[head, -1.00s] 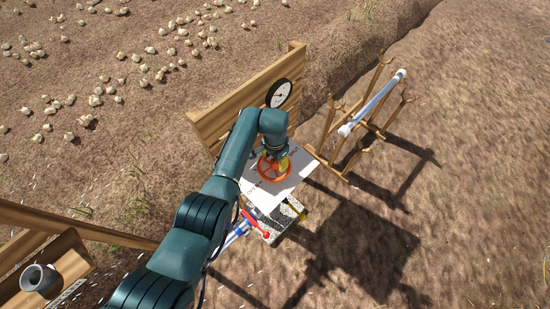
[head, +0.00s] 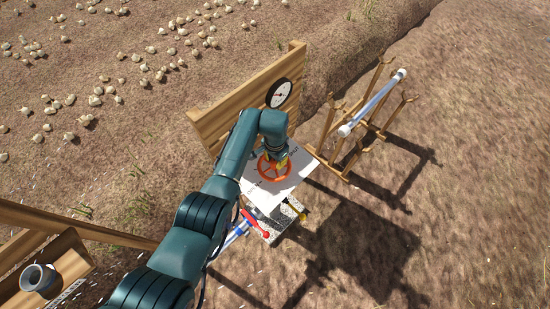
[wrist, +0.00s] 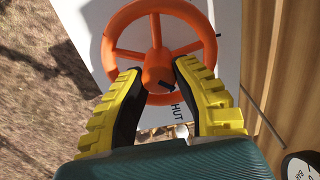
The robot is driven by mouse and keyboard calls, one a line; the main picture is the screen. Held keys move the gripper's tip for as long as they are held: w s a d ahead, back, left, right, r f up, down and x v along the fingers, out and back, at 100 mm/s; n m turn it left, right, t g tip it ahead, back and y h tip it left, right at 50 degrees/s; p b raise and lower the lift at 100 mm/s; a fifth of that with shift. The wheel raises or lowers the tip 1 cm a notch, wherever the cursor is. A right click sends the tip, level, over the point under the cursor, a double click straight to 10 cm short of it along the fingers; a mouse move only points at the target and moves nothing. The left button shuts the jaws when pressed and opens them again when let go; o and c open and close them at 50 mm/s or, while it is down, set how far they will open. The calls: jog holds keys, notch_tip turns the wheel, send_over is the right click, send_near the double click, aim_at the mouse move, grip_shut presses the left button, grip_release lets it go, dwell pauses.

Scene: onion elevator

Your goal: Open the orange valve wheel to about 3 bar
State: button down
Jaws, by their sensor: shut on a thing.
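The orange valve wheel (head: 274,168) sits over a white panel under my wrist in the head view. In the wrist view the valve wheel (wrist: 208,35) fills the upper middle, with its spokes and hub in sight. My gripper (wrist: 158,76) has yellow fingers with dark pads, one on each side of the hub, and is shut on the wheel. Exact contact at the pads is partly hidden. The round pressure gauge (head: 280,93) stands on the wooden board above the wheel. Its dial is too small to read. In the wrist view only a corner of the gauge (wrist: 302,166) shows.
The white panel (head: 302,167) carries lettering. A wooden board (head: 210,122) rises behind it. A red-handled lever (head: 255,224) and a yellow part (head: 295,208) are just below. A wooden rack (head: 345,170) holding a pale pipe (head: 370,104) stands at right. Open soil lies further right.

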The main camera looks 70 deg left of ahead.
jog(key=shift+f, duration=0.1)
jog(key=n, duration=0.4)
jog(key=shift+s, duration=0.1)
jog(key=shift+f+n, duration=0.1)
jog(key=shift+n, duration=2.3)
jog(key=shift+s, duration=0.1)
jog(key=c, duration=0.7)
grip_release()
jog(key=shift+c, duration=0.2)
jog(key=shift+a, duration=0.1)
notch_tip(320, 180, up, 12)
